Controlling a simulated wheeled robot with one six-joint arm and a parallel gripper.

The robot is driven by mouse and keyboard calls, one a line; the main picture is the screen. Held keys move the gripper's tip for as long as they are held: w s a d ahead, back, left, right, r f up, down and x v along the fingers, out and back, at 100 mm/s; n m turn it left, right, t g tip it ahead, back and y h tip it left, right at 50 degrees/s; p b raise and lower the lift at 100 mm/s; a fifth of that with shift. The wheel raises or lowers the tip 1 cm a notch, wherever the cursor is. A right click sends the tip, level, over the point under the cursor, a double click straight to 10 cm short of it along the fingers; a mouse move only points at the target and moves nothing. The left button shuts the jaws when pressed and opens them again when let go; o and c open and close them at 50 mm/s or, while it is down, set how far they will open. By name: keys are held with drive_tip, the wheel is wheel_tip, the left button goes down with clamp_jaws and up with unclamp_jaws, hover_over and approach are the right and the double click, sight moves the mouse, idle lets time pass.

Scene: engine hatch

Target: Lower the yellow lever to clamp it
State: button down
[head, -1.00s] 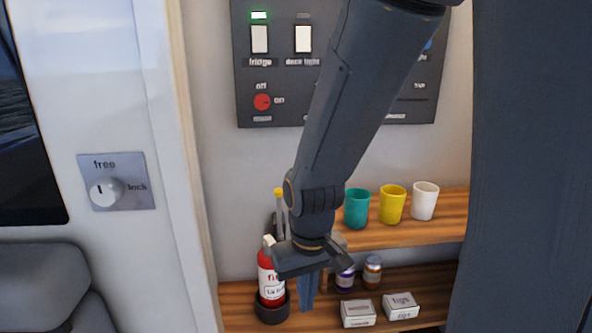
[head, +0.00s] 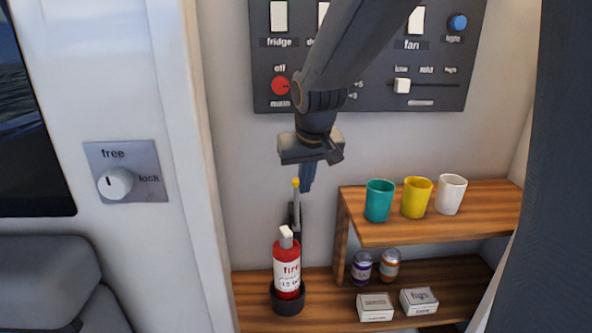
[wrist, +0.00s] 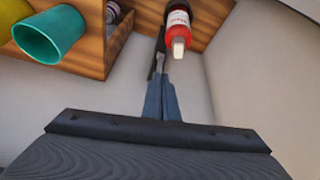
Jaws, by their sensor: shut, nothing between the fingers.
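The lever (head: 296,201) is a thin grey rod with a yellow tip. In the head view it stands about upright behind the red fire extinguisher, against a dark mount on the wall. My gripper (head: 306,189) points down with its blue fingers shut and empty. Its fingertips show just right of the yellow tip; I cannot tell whether they touch it. In the wrist view my shut gripper (wrist: 160,78) points toward a dark upright part beside the extinguisher. The yellow tip does not show clearly there.
The fire extinguisher (head: 287,270) stands in a black holder just below the lever. To the right, a wooden shelf (head: 440,226) holds teal, yellow and white cups, with jars and small boxes below. A switch panel (head: 370,95) is on the wall behind my arm.

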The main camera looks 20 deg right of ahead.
drive_tip(key=w+r+t, duration=0.2)
drive_tip(key=w+r, duration=0.5)
drive_tip(key=r, duration=0.1)
drive_tip(key=shift+r, duration=0.3)
drive_tip(key=shift+w+a+f, duration=0.1)
drive_tip(key=shift+w, duration=0.05)
drive_tip(key=shift+w+d+f+p, duration=0.1)
drive_tip(key=shift+w+f+p, duration=0.3)
drive_tip(key=shift+f, duration=1.1)
drive_tip(key=shift+w+d+f+p, duration=0.1)
drive_tip(key=shift+f+p, duration=0.45)
drive_tip(key=shift+f, duration=1)
drive_tip(key=shift+w+f+p, duration=0.25)
drive_tip(key=shift+f+p, duration=0.25)
drive_tip(key=shift+f, duration=1)
drive_tip(key=shift+a+f+b, duration=0.1)
drive_tip(key=shift+f+b, duration=0.05)
drive_tip(key=shift+b, duration=0.4)
